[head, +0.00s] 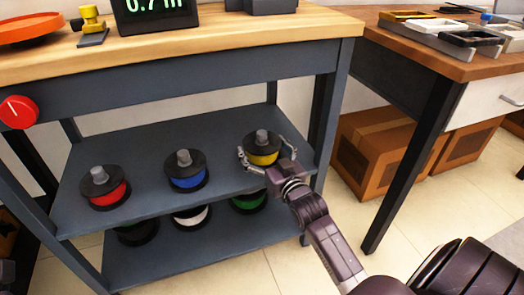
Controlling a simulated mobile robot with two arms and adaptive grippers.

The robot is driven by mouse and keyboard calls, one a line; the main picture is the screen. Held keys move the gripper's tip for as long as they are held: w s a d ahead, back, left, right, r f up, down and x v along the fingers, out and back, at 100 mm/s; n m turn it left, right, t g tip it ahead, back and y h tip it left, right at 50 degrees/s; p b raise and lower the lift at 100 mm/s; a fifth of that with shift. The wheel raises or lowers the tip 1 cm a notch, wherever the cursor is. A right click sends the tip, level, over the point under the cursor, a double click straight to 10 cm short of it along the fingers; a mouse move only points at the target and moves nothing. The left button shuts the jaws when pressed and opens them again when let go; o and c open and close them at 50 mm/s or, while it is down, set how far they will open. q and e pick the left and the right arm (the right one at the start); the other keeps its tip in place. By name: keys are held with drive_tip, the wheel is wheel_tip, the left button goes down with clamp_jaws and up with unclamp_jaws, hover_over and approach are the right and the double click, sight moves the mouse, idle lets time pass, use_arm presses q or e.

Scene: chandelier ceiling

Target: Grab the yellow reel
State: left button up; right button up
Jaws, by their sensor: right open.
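The yellow reel (265,158) stands upright on the middle shelf of the workbench, near its right end. It has black flanges, a yellow band and a grey knob on top. My right gripper (264,150) reaches in from the lower right. Its jaws are open, with one finger at the left of the reel and the other at its right. I cannot tell whether the fingers touch it. My left gripper does not show clearly.
A blue reel (187,183) and a red reel (109,198) stand to the left on the same shelf (143,213). White (190,216) and green (248,202) reels sit on the lower shelf. A dark bench leg (328,120) rises at the right. Cardboard boxes (378,135) stand beyond it.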

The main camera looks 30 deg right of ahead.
drive_tip(key=c, duration=1.5)
drive_tip(key=shift+c, duration=1.1)
drive_tip(key=shift+r, duration=0.2)
